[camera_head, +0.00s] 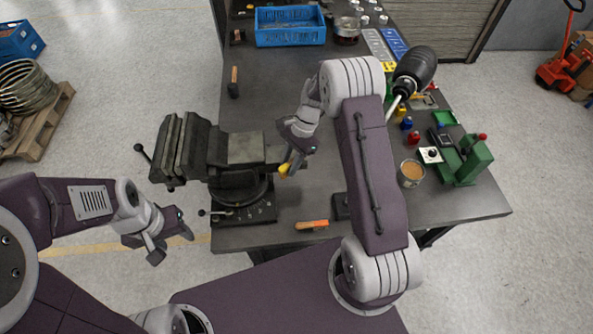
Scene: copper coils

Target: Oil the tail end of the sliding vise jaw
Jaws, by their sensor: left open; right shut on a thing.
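The dark grey vise (237,149) stands on the near left part of the workbench, its jaws and handle toward the left. Its tail end points right, toward my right gripper. My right gripper (292,158) is shut on a small yellow thing (285,169), just right of the vise's tail end. Most of the yellow thing is hidden by the fingers, so I cannot tell if it is an oiler or if it touches the vise. My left gripper (172,240) is open and empty, left of the bench's front edge and below the vise.
The dark workbench (262,94) has clear room behind the vise. An orange-handled tool (311,225) lies at the front edge. A tin (411,173), a green machine (468,161) and small bottles stand at right. A blue crate (290,38) is at the back.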

